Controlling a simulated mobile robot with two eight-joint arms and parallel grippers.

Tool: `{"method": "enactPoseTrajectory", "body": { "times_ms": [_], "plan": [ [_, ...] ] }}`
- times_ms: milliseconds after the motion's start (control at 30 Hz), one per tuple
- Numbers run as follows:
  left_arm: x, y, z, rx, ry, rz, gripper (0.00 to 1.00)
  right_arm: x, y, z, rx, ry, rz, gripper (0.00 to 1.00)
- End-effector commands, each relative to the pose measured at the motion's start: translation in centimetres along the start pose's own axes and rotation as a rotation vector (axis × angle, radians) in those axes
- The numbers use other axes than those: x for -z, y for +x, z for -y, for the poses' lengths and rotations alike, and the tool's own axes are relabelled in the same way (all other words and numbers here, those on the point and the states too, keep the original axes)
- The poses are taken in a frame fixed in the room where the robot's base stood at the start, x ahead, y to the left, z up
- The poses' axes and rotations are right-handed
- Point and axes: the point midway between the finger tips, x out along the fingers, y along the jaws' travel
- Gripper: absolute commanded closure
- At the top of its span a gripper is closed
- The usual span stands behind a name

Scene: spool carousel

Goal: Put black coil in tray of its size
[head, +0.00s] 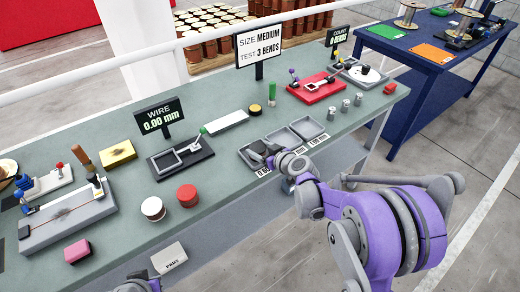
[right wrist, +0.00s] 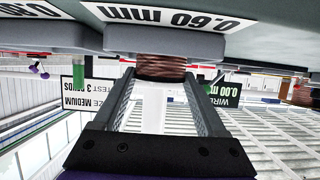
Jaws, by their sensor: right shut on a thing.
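My right gripper (head: 263,152) is over the leftmost grey tray (head: 245,158) in the head view. In the right wrist view, which is upside down, its fingers (right wrist: 160,78) are shut on a wound coil (right wrist: 160,66) that looks dark brown rather than plain black. The coil is close to the grey tray marked 0.60 mm; whether it touches the tray bottom I cannot tell. The middle tray (head: 283,138) and right tray (head: 308,127) look empty. The gripper hides much of the left tray. Only a bit of my left arm shows at the bottom edge, without its fingers.
Small metal cylinders (head: 345,106) stand right of the trays. A red fixture (head: 318,88) stands behind.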

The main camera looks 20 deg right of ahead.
Motion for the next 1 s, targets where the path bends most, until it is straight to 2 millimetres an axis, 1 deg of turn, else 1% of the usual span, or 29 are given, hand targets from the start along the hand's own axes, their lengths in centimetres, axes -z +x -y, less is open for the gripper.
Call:
{"method": "enactPoseTrajectory", "body": {
  "times_ms": [100, 233, 267, 300, 367, 400, 600, 700, 767, 867, 1000],
  "plan": [
    [0.1, -0.1, 0.0, 0.0, 0.0, 0.0, 1.0, 0.1, 0.0, 0.0, 0.0, 0.0, -0.001, 1.0],
    [-0.2, 0.1, 0.0, 0.0, 0.0, 0.001, 1.0, -0.3, 0.1, 0.0, 0.0, 0.001, 0.0, 1.0],
    [-0.1, 0.1, 0.0, 0.0, 0.0, 0.001, 1.0, -0.2, 0.1, 0.0, 0.0, 0.0, 0.0, 0.2],
    [-0.1, 0.1, 0.0, 0.0, 0.0, 0.001, 1.0, -0.2, 0.1, 0.0, 0.0, 0.0, 0.0, 0.13],
    [-0.1, 0.1, 0.0, 0.0, 0.0, 0.001, 1.0, -0.2, 0.1, 0.0, 0.0, 0.0, 0.0, 0.02],
    [-0.1, 0.1, 0.0, 0.0, 0.0, 0.001, 1.0, -0.1, 0.1, 0.0, 0.0, 0.0, 0.0, 0.0],
    [-0.1, 0.1, 0.0, 0.0, 0.0, 0.001, 1.0, -0.1, 0.1, 0.0, 0.0, 0.0, 0.0, 0.0],
    [0.1, -0.1, 0.0, 0.0, 0.0, -0.001, 1.0, 0.3, -0.2, -0.1, -0.001, 0.0, -0.001, 0.0],
    [0.1, -0.1, 0.0, 0.0, 0.0, -0.001, 1.0, 0.2, -0.9, -0.1, -0.002, 0.001, 0.0, 0.0],
    [0.1, -0.1, 0.0, 0.0, 0.0, -0.001, 1.0, 0.1, -2.7, -0.1, -0.002, 0.001, 0.0, 0.0],
    [0.2, -0.2, 0.0, 0.0, 0.0, -0.002, 1.0, 0.1, -5.9, -0.1, -0.003, 0.002, 0.0, 0.0]
  ]
}}
